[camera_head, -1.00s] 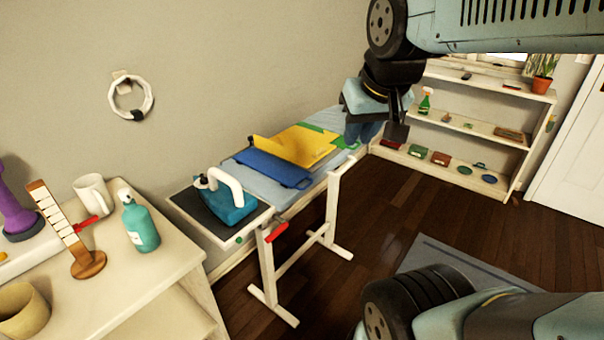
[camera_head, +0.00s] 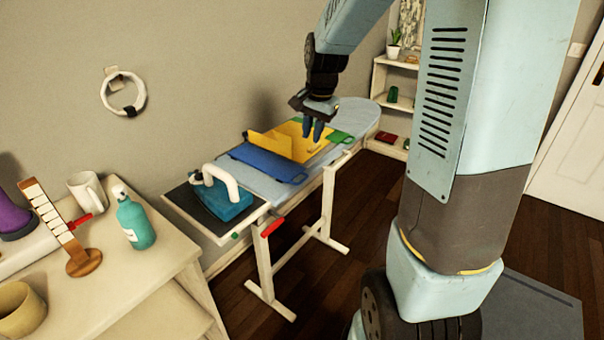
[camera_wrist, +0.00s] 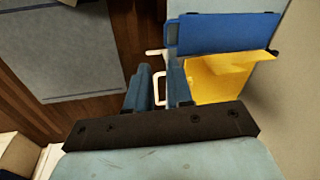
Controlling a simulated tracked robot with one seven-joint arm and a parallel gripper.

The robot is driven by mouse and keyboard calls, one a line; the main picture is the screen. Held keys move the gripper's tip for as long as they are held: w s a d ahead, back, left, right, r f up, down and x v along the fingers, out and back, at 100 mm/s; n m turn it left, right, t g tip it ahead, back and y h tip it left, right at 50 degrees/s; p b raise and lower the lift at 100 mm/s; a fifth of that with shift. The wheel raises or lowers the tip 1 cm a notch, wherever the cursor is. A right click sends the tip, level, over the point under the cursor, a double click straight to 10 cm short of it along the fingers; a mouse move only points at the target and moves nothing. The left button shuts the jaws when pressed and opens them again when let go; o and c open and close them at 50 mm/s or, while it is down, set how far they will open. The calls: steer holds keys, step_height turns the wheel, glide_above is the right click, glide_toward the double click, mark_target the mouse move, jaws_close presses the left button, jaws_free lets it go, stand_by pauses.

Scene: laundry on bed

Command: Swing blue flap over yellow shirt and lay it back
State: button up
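The blue flap (camera_head: 265,163) lies flat on the near side of the folding board on the ironing board, with a small handle at its right end. The yellow shirt (camera_head: 312,147) lies behind it, with one yellow piece (camera_head: 270,146) standing up at the left. In the wrist view the blue flap (camera_wrist: 228,33) is at upper right, with yellow cloth (camera_wrist: 215,82) below it. My gripper (camera_head: 312,130) hangs fingers down above the shirt's right part. It is open and empty, with a gap between the fingers (camera_wrist: 160,90) in the wrist view.
A teal iron (camera_head: 222,202) stands on the dark rest at the ironing board's (camera_head: 345,120) near end. Green pieces (camera_head: 340,137) lie beyond the shirt. A wall stands behind the board.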

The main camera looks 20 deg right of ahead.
steer(key=m, duration=0.2)
glide_toward(302, 180)
steer(key=shift+n, duration=0.3)
steer(key=f, duration=0.2)
steer(key=w+f, duration=0.1)
steer(key=f, duration=0.4)
steer(key=shift+w+a+f, duration=0.15)
steer(key=shift+a+f, duration=0.1)
jaws_close()
stand_by(1.1)
